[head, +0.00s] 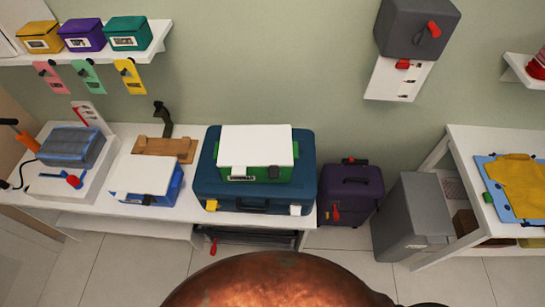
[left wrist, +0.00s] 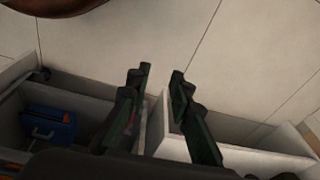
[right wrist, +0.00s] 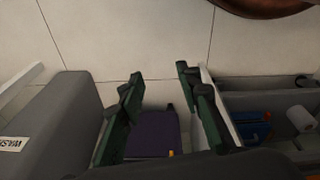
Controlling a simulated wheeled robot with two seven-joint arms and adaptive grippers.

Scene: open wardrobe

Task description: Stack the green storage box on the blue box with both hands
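The green storage box (head: 268,174) with a white lid sits on top of a large dark blue case (head: 206,185) in the head view. A smaller blue box (head: 175,186) with a white lid stands to its left on the same white bench. My left gripper (left wrist: 161,70) is open and empty in the left wrist view, with pale floor tiles beyond its fingertips. My right gripper (right wrist: 160,71) is open and empty in the right wrist view, also over floor. Neither gripper shows in the head view.
A purple case (head: 352,193) and a grey bin (head: 405,225) stand on the floor right of the bench. A wooden block (head: 165,148) and a grey-blue box (head: 72,146) occupy the bench's left part. A white table (head: 478,205) stands at right.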

